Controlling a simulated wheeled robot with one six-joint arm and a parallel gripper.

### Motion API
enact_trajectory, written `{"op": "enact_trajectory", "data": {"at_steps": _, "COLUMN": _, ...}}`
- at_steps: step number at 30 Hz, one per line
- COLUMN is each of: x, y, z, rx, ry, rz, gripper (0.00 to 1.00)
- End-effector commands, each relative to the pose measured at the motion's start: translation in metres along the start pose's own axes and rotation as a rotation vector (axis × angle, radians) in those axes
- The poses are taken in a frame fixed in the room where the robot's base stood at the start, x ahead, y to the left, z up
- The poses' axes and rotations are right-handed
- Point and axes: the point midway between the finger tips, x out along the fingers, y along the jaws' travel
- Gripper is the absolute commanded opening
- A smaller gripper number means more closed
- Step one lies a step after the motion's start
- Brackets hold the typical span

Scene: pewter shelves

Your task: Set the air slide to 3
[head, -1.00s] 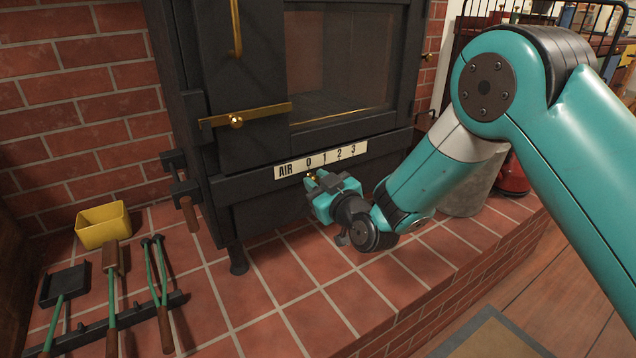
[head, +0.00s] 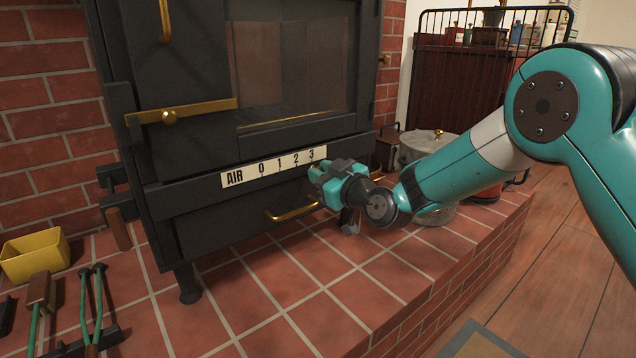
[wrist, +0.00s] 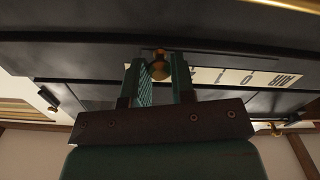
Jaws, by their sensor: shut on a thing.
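The air scale plate (head: 246,176) is a white strip with AIR, 0, 1, 2 and 3 on the black stove front. My gripper (head: 316,172) is at the right end of this strip, just below the 3. In the wrist view my gripper (wrist: 160,78) is shut on the brass air slide knob (wrist: 159,66), which sits between its two fingers. The scale plate (wrist: 235,78) appears upside down there, with its 3 end hidden by a finger. The fingers mostly hide the knob in the head view.
The stove (head: 200,206) stands on a red tiled hearth (head: 270,285). A brass handle (head: 292,213) is low on its front, below my gripper. A grey pot (head: 425,148) stands to the right behind my arm. A yellow box (head: 35,257) and hearth tools are at left.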

Motion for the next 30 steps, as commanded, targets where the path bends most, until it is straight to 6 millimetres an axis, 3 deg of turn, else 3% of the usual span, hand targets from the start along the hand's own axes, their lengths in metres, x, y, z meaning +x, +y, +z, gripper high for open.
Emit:
{"op": "enact_trajectory", "data": {"at_steps": 7, "x": -0.001, "y": 0.005, "z": 0.0, "rx": -0.004, "ry": 0.0, "rz": 0.01, "gripper": 0.0}}
{"op": "enact_trajectory", "data": {"at_steps": 8, "x": -0.001, "y": 0.005, "z": 0.0, "rx": -0.004, "ry": 0.0, "rz": 0.011, "gripper": 0.3}}
{"op": "enact_trajectory", "data": {"at_steps": 11, "x": -0.001, "y": 0.005, "z": 0.0, "rx": -0.004, "ry": 0.0, "rz": 0.01, "gripper": 0.5}}
{"op": "enact_trajectory", "data": {"at_steps": 23, "x": -0.01, "y": 0.004, "z": 0.0, "rx": -0.002, "ry": -0.002, "rz": 0.008, "gripper": 0.5}}
{"op": "enact_trajectory", "data": {"at_steps": 30, "x": -0.062, "y": 0.005, "z": 0.001, "rx": 0.002, "ry": -0.004, "rz": 0.012, "gripper": 0.5}}
